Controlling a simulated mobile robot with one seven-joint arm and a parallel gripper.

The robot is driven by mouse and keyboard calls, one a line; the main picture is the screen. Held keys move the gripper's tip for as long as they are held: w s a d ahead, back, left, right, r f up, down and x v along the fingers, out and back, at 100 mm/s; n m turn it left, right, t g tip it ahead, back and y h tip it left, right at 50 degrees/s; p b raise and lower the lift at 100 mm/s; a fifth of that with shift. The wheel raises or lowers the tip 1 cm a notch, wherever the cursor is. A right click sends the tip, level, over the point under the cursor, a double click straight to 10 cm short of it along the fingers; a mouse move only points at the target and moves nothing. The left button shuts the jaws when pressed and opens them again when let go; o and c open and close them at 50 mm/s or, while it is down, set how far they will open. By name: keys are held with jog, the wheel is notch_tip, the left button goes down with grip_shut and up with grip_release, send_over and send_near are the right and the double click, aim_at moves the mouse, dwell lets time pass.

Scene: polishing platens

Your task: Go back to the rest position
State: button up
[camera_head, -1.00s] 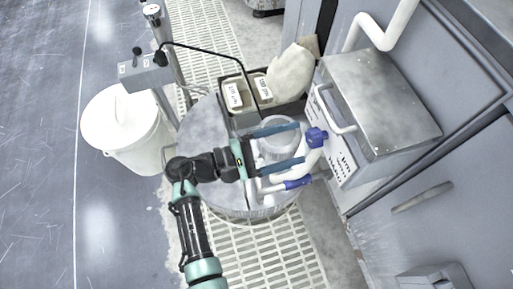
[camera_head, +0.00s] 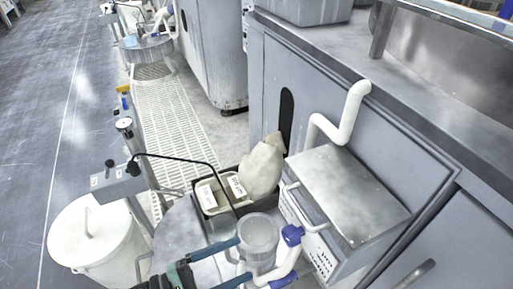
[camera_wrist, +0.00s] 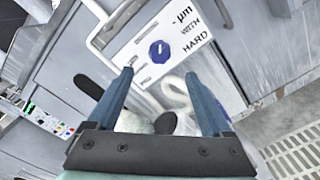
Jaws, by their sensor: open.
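My gripper (camera_head: 245,258) is at the bottom of the head view, with its two blue fingers spread apart. In the wrist view my gripper (camera_wrist: 160,74) also shows open, with nothing held between its fingers. White pipes with blue fittings (camera_head: 291,235) lie right of the fingers. My arm behind the gripper is mostly out of the head view.
A dark tray (camera_head: 243,203) holds white labelled boxes and a cream sack (camera_head: 262,170). A white lidded bin (camera_head: 88,240) stands left. A labelled metal box (camera_head: 350,190) with a white pipe (camera_head: 350,115) is right, by grey cabinets. The aisle floor at far left is clear.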

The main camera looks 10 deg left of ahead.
jog(key=w+r+m+t+y, duration=0.1)
jog(key=w+r+m+y, duration=0.65)
jog(key=w+r, duration=0.5)
jog(key=w+d+r+m+t+y, duration=0.2)
jog(key=r+t, duration=0.1)
jog(key=r, duration=0.6)
jog(key=w+d+r+m+t+y, duration=0.2)
jog(key=w+r, duration=0.1)
jog(key=r, duration=0.5)
jog(key=s+d+r+m+t+y+p, duration=0.25)
jog(key=s+r+t, duration=0.25)
jog(key=s+r, duration=0.7)
jog(key=s+d+r+m+t+y+p, duration=0.15)
jog(key=s+d+r+t, duration=0.35)
jog(key=r, duration=1.4)
notch_tip(320, 180, up, 25)
jog(key=a+p, duration=0.1)
jog(key=p, duration=2.3)
jog(key=shift+a+t+h+p, duration=0.3)
jog(key=shift+t+h+p, duration=0.05)
jog(key=shift+t+h, duration=0.1)
